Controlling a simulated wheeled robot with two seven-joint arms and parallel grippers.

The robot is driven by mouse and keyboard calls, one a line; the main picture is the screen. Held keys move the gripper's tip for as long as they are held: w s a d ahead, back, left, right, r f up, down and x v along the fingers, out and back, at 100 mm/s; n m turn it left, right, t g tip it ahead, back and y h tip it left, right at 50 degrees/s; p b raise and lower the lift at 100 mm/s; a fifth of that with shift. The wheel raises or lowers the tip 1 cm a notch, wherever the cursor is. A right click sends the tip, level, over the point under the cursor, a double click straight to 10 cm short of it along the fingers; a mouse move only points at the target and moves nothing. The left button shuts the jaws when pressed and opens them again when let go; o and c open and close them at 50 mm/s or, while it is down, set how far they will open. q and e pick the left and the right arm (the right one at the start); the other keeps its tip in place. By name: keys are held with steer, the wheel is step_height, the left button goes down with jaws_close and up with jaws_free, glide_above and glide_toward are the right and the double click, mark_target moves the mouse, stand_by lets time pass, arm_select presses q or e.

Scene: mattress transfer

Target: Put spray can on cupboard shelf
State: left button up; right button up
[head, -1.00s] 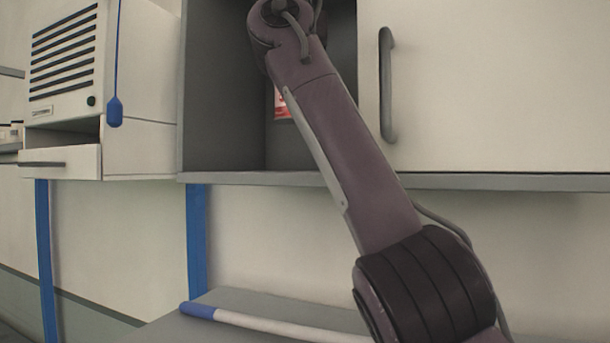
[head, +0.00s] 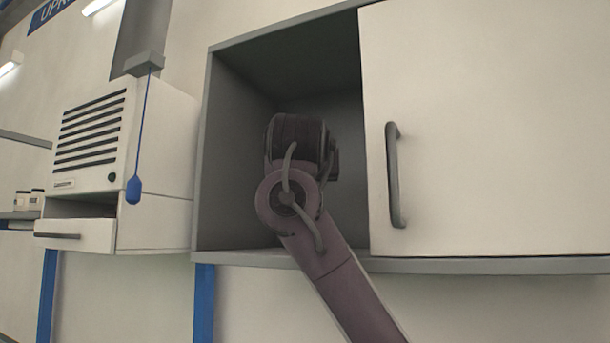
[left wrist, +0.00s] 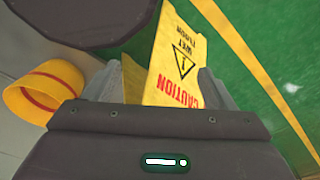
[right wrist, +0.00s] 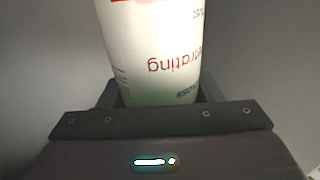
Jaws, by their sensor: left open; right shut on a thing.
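The spray can (right wrist: 152,45) is white with red lettering and a greenish base, and fills the middle of the right wrist view. My right gripper (right wrist: 158,92) is shut on it near the green end. In the head view my right arm reaches up from below into the open left bay of the grey cupboard (head: 232,165). My wrist hides the gripper and the can there. The cupboard shelf's front edge (head: 235,258) shows left of my arm; whether the can touches the shelf cannot be told. My left gripper (left wrist: 158,88) is open and empty, above the floor.
A closed white door (head: 480,130) with a dark handle (head: 394,175) bounds the bay on the right. A vented white unit (head: 95,140) with a hanging blue pull (head: 134,188) stands left. Below my left gripper are a yellow caution sign (left wrist: 172,60) and a yellow ring-shaped object (left wrist: 38,95).

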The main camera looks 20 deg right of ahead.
steer(key=shift+s, duration=0.1)
steer(key=shift+d+f, duration=0.15)
steer(key=shift+f, duration=0.05)
steer(key=o, duration=1.1)
steer(key=shift+o, duration=0.4)
arm_select(q)
steer(key=shift+s+a, duration=0.35)
steer(key=shift+s, duration=0.5)
